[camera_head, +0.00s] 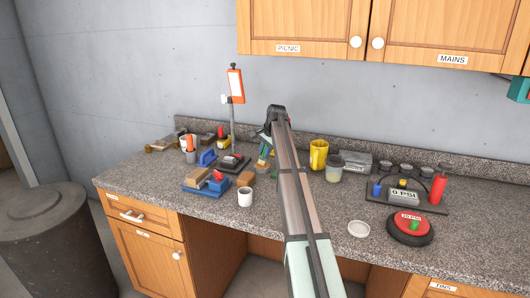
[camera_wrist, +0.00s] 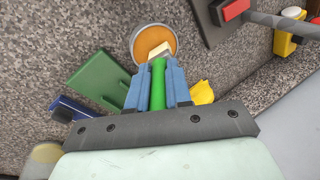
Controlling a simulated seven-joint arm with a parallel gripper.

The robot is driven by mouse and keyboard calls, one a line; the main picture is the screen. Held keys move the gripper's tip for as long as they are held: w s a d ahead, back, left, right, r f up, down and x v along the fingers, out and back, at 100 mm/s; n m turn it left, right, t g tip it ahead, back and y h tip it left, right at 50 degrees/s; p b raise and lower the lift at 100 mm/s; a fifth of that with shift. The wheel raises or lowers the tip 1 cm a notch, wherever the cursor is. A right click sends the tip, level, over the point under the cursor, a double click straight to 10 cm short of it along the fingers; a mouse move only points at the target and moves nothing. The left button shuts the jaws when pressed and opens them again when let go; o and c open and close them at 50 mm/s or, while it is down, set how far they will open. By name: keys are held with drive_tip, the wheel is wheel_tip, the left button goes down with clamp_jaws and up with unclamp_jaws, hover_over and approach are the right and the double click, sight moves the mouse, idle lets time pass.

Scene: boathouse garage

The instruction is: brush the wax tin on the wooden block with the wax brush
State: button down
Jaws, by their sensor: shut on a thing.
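My gripper (camera_wrist: 158,88) has blue fingers shut on the green handle of the wax brush (camera_wrist: 158,78). The brush's pale bristle end points up the wrist view and overlaps the near edge of a round tin (camera_wrist: 140,43) with orange contents. I cannot tell whether the bristles touch the contents. The tin appears on the speckled counter; no wooden block shows under it. In the head view my gripper (camera_head: 266,150) is over the back of the counter, partly hidden by my arm. A small brown block (camera_head: 246,178) there may be the wooden block. The tin is not clear in that view.
A black base with a red part (camera_wrist: 236,9) and metal pole is right of the tin. A green piece (camera_wrist: 103,80) and yellow piece (camera_wrist: 202,92) flank the fingers. The front counter edge is mostly clear.

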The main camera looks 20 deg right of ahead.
idle(0.3)
drive_tip(key=shift+r, duration=3.5)
